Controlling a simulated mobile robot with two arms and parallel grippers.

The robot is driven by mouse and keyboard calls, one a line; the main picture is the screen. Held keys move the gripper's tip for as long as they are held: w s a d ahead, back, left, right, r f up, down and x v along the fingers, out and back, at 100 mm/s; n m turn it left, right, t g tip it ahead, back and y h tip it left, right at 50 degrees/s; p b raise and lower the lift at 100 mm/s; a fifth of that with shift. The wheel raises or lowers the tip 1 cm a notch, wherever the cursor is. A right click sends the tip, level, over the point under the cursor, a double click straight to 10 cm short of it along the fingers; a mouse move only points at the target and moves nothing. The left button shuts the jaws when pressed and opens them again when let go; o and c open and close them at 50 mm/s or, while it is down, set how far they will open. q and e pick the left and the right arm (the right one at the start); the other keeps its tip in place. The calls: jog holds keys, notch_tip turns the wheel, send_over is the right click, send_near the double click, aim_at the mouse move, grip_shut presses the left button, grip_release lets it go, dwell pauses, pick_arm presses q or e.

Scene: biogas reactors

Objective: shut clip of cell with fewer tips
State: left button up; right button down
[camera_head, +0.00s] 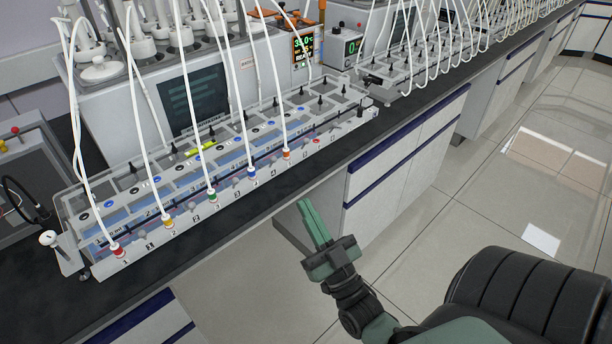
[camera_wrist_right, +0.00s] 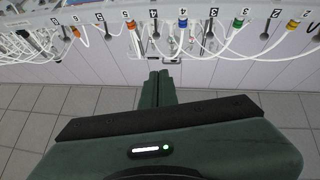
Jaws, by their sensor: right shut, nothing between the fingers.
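A long clear rack of numbered cells (camera_head: 222,196) stands on the dark bench. Coloured connectors with white tubes line its front: red (camera_head: 117,251), yellow (camera_head: 168,223), green (camera_head: 212,197), blue (camera_head: 251,173) and orange (camera_head: 286,154). Small clips and tips on the cells are too small to tell apart, so I cannot tell which cell has fewer tips. My right gripper (camera_head: 306,204) is shut and empty, in front of the bench edge and apart from the rack. Its closed fingers (camera_wrist_right: 158,82) also show in the right wrist view, with the numbered row beyond. My left gripper is out of view.
A grey machine with a dark screen (camera_head: 193,97) stands behind the rack. A second rack with many white tubes (camera_head: 425,62) continues along the bench. White cabinets (camera_head: 405,150) with blue strips are below. The tiled floor (camera_head: 480,205) at right is open.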

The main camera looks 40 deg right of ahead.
aim_at(273, 160)
jog(key=w+r+b, duration=0.1)
jog(key=w+r, duration=0.2)
jog(key=w, duration=0.7)
jog(key=shift+d, duration=0.45)
jog(key=shift+s+r, duration=0.1)
jog(key=shift+r, duration=0.05)
jog(key=w+r+g+p, duration=0.1)
jog(key=g+p, duration=0.1)
jog(key=p, duration=0.4)
jog(key=w+r+g+p, duration=0.1)
jog(key=g+p, duration=0.1)
jog(key=p, duration=0.4)
jog(key=w+r+n+g+y+p, duration=0.1)
jog(key=p, duration=0.5)
jog(key=shift+w+a+r+g+p, duration=0.15)
jog(key=shift+w+r+g+p, duration=0.05)
jog(key=shift+w+g+p, duration=0.2)
jog(key=shift+r, duration=0.15)
